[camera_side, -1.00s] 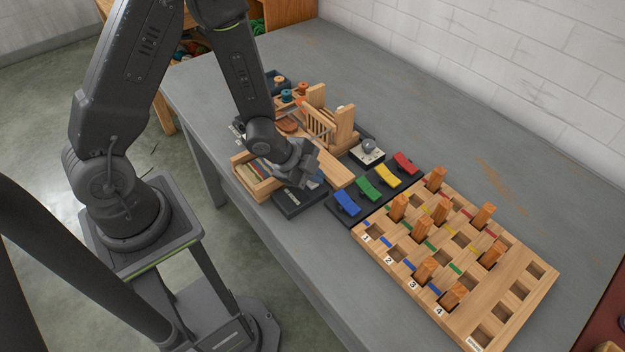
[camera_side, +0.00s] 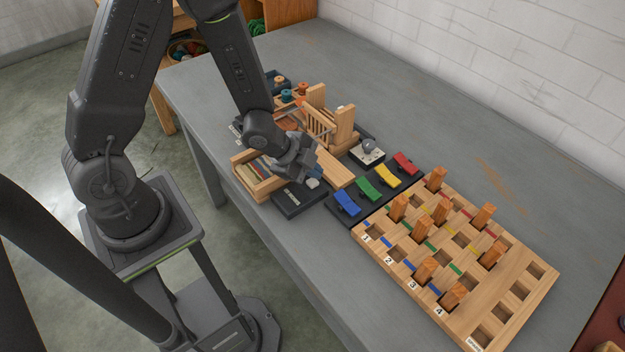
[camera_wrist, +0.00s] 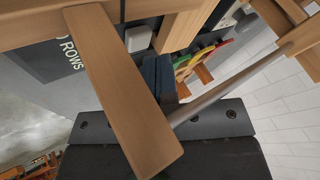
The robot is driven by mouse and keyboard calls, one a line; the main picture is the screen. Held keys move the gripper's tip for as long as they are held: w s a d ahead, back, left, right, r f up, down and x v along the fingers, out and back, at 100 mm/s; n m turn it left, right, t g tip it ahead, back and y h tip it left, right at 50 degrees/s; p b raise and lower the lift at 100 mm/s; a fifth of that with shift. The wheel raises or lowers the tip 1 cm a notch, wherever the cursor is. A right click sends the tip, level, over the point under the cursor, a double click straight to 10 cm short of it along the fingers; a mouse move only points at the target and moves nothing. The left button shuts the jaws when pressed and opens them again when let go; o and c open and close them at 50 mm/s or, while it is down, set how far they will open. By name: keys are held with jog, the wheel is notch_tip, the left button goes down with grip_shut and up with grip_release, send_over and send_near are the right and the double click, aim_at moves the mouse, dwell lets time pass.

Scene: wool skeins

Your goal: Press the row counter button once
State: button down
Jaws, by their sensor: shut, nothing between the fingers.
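The row counter (camera_side: 291,201) is a flat dark box at the front edge of the table in the side view. Its white button (camera_side: 313,183) shows at its right end. In the wrist view the counter's "ROWS" label (camera_wrist: 70,54) and the white button (camera_wrist: 138,38) show past a wooden bar that hides part of the box. My gripper (camera_side: 300,171) is shut and empty, a little above and to the left of the button in the side view, apart from it. I cannot tell whether the button is pressed in.
A wooden loom (camera_side: 318,125) stands close behind my gripper. A wooden box of coloured pieces (camera_side: 255,177) is left of the counter. Blue (camera_side: 347,203), green, yellow and red pedals are to the right, then a pegboard (camera_side: 520,277).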

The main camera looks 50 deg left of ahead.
aim_at(313, 182)
jog(key=shift+r, duration=0.1)
jog(key=shift+w+d+r, duration=0.1)
jog(key=shift+r, duration=2.3)
jog(key=shift+r, duration=0.1)
jog(key=a+r+n+t+y, duration=0.1)
jog(key=a+r+n+y, duration=0.3)
jog(key=r, duration=0.5)
jog(key=s+d+r+n+g+h, duration=0.1)
jog(key=s+d+r+n+g, duration=0.1)
jog(key=s+r+n, duration=0.7)
jog(key=s+r, duration=0.3)
jog(key=s, duration=0.3)
jog(key=shift+s+d+r+n, duration=0.2)
jog(key=shift+s+d+n, duration=0.1)
jog(key=shift+s+d, duration=0.1)
